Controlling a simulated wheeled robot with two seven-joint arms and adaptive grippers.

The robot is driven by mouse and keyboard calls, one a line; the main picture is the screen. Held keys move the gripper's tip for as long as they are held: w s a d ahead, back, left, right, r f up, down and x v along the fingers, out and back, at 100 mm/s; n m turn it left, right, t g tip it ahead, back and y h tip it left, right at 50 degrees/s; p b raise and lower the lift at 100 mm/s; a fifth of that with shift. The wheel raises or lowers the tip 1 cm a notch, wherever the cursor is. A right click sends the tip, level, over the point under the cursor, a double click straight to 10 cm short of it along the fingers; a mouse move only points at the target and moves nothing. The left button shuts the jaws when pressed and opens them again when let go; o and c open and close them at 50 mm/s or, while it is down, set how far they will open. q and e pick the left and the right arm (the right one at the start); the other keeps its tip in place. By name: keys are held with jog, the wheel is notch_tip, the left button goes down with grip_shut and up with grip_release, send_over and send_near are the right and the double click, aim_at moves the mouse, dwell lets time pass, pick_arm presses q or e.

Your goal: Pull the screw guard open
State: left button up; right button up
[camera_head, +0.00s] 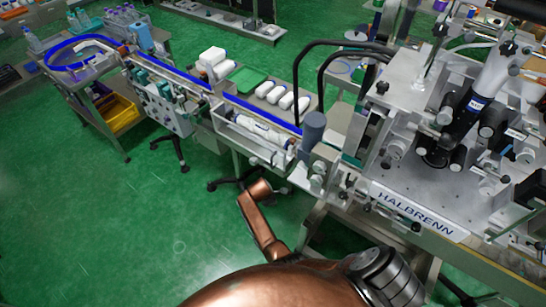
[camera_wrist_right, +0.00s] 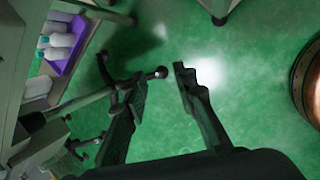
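A long pale rod-like part (camera_head: 262,131), possibly the screw, lies along the near side of the conveyor in the head view. I cannot make out for certain which piece is its guard. In the right wrist view my right gripper (camera_wrist_right: 162,82) is open, its two dark fingers spread apart. A dark rod ending in a round knob (camera_wrist_right: 160,72) shows between the fingertips; I cannot tell whether it touches them or lies beyond. Green floor shows behind. Neither gripper shows in the head view.
The applicator machine (camera_head: 420,205) fills the right side of the head view. A grey cylinder (camera_head: 313,129) stands beside the conveyor (camera_head: 255,110). White bottles (camera_head: 277,94) lie behind it. A yellow bin (camera_head: 122,113) sits at far left. Open green floor (camera_head: 110,220) spreads at lower left.

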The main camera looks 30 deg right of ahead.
aim_at(272, 167)
jog(key=w+r+n+g+p, duration=0.25)
jog(key=r+n+p, duration=0.25)
jog(key=r, duration=2.5)
jog(key=shift+t+h, duration=0.3)
jog(key=shift+t, duration=0.05)
jog(key=x, duration=0.6)
jog(key=shift+w+a+f+b, duration=0.15)
jog(key=shift+w+f+b, duration=0.05)
jog(key=shift+w+b, duration=0.1)
jog(key=shift+f, duration=0.45)
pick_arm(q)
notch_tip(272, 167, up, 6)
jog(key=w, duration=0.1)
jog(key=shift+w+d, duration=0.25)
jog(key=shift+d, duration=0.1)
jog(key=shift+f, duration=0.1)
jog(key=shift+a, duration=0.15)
pick_arm(e)
grip_shut()
